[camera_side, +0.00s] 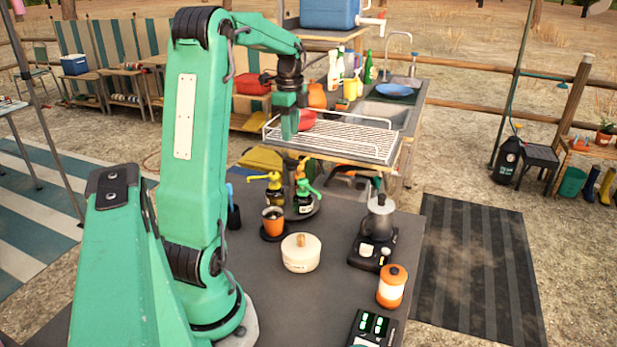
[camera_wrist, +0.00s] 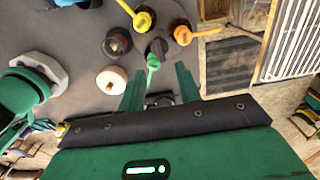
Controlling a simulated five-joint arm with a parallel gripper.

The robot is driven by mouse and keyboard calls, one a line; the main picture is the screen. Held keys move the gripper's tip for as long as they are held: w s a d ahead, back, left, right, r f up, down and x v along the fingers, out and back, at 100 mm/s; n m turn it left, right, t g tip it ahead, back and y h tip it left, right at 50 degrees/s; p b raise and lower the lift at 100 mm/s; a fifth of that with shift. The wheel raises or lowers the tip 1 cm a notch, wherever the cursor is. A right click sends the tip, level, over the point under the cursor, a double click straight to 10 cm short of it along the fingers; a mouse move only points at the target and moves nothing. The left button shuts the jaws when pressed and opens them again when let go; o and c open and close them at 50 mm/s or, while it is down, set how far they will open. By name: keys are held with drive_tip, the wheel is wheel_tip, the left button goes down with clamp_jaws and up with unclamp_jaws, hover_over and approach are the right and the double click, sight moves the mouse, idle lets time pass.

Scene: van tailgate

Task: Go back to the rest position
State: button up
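In the side view the arm's upright link covers part of the table's left side.
The wire rack (camera_side: 345,138) stands beside a sink counter.

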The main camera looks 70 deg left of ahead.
idle(0.3)
drive_tip(key=w+d+r+n+t+y, duration=0.1)
drive_tip(key=d+r+n, duration=0.1)
drive_tip(key=d, duration=0.7)
drive_tip(key=d+r+n+t, duration=0.1)
drive_tip(key=d+r+n, duration=0.15)
drive_tip(key=d, duration=0.65)
drive_tip(key=s+d+f+n+t, duration=0.1)
drive_tip(key=s+d+n, duration=0.1)
drive_tip(key=s+d, duration=0.2)
drive_tip(key=s+d+f+n+t+h, duration=0.1)
drive_tip(key=s+d, duration=0.3)
drive_tip(key=d, duration=0.7)
drive_tip(key=shift+d+f+n+t, duration=0.3)
drive_tip(key=shift+f+n+t, duration=0.05)
drive_tip(key=shift+n+t, duration=0.45)
